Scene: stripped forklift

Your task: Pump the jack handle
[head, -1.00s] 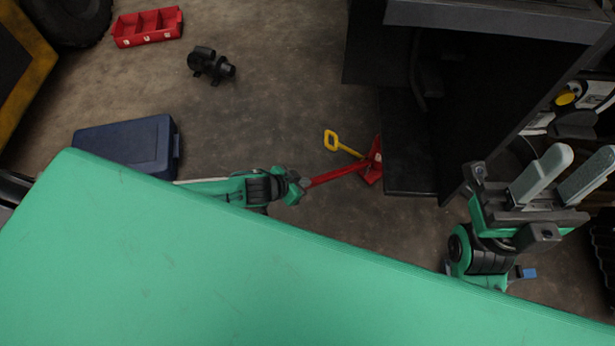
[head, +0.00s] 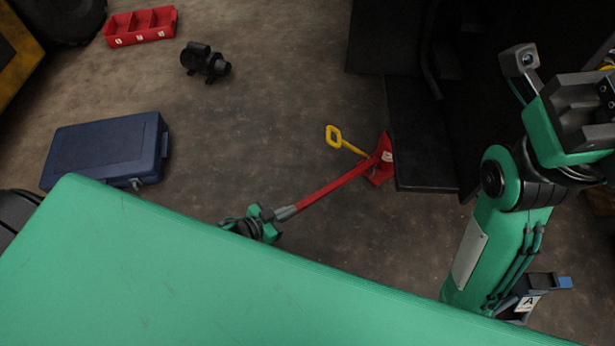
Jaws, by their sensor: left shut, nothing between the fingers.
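A red jack (head: 379,172) stands on the floor beside a black step of the forklift. Its long red handle (head: 335,187) slants down to the left from it. A yellow loop-ended bar (head: 345,141) sticks out of the jack to the left. My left gripper (head: 287,212) is shut with nothing in it, its grey fingers at the near end of the handle. Whether they touch it I cannot tell. My green body panel hides most of the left arm. My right gripper (head: 588,112) is at the right edge, its fingers cut off by the frame.
A blue case (head: 108,148) lies on the floor at left. A red bin (head: 141,27) and a black motor-like part (head: 205,63) lie behind it. The dark forklift body (head: 423,135) stands right of the jack. The middle floor is clear.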

